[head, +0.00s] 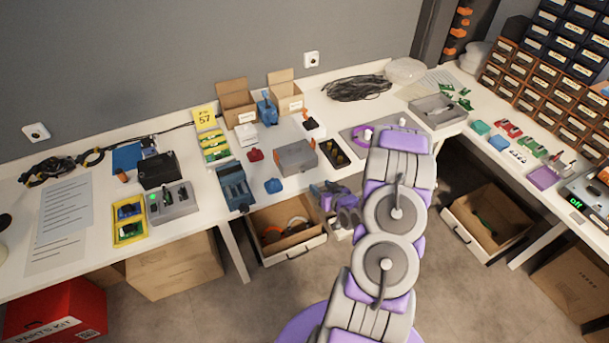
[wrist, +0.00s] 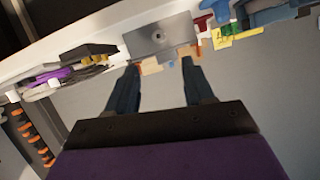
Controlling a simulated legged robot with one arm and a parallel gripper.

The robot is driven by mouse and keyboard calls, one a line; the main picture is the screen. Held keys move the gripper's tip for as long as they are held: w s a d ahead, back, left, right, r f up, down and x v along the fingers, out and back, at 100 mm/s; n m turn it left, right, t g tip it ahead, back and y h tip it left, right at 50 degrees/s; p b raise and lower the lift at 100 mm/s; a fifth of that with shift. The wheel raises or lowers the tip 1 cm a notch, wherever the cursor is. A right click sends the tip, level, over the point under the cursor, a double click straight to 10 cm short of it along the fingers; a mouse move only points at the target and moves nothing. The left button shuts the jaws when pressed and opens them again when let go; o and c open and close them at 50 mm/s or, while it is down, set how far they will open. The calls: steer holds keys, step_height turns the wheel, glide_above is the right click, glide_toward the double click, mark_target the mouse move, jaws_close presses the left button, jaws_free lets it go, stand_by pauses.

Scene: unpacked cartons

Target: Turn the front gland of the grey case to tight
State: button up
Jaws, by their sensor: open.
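The grey case (head: 296,157) sits near the front edge of the white table in the head view, with small orange parts at its ends. I cannot tell for sure which part is the front gland. My gripper (head: 332,194) is in front of the table edge, below and to the right of the case. In the wrist view my gripper (wrist: 160,68) is open, its two dark fingers apart with nothing held between them.
A blue vise-like tool (head: 234,187) and a small blue part (head: 273,186) lie left of the case. A black block with yellow tops (head: 334,154) is to its right. Open cardboard boxes (head: 237,103) stand behind. An open drawer (head: 290,248) is below the table.

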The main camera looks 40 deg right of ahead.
mark_target(304, 171)
steer(key=b+x, duration=0.2)
steer(key=x, duration=1)
steer(key=shift+s+f, duration=0.1)
steer(key=shift+w+d+f, duration=0.1)
steer(key=shift+w+d, duration=0.05)
steer(key=shift+w, duration=0.15)
steer(key=shift+d, duration=0.1)
jaws_close()
